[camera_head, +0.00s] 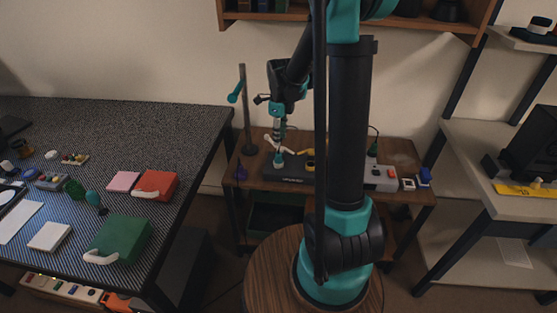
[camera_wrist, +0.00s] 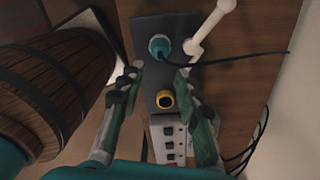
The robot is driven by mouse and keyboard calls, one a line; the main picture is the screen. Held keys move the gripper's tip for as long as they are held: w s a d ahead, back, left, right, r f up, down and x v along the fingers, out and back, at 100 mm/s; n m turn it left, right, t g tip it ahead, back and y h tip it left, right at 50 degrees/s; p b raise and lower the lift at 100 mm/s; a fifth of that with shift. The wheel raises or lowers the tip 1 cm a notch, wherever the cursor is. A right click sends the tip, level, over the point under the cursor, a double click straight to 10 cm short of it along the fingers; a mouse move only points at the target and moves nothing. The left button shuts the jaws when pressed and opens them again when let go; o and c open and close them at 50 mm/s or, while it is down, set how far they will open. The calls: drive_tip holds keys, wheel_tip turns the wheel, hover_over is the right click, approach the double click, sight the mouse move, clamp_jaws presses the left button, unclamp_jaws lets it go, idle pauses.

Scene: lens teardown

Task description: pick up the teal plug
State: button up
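The teal plug (camera_wrist: 158,46) is a round teal piece on a dark flat base (camera_wrist: 143,30) in the wrist view, and a black cable runs off to its right. In the head view, a small teal piece (camera_head: 279,158) shows on the dark base (camera_head: 291,173), below my wrist. My gripper (camera_wrist: 158,78) is open, with its two dark fingers spread and nothing between the tips. The plug appears beyond the fingertips, between their lines; I cannot tell the exact gap. The fingers are too small to make out in the head view.
A white rod-like piece (camera_wrist: 211,28) lies close to the plug's right. The workbench (camera_head: 215,125) at left holds a red box (camera_head: 158,183) and a green box (camera_head: 122,238).

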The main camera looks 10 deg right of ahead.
sight(279, 153)
drive_tip(key=f, duration=0.9)
drive_tip(key=shift+a+f, duration=0.2)
drive_tip(key=shift+f, duration=0.15)
clamp_jaws()
drive_tip(key=shift+r, duration=0.15)
wheel_tip(279, 153, up, 20)
idle(0.6)
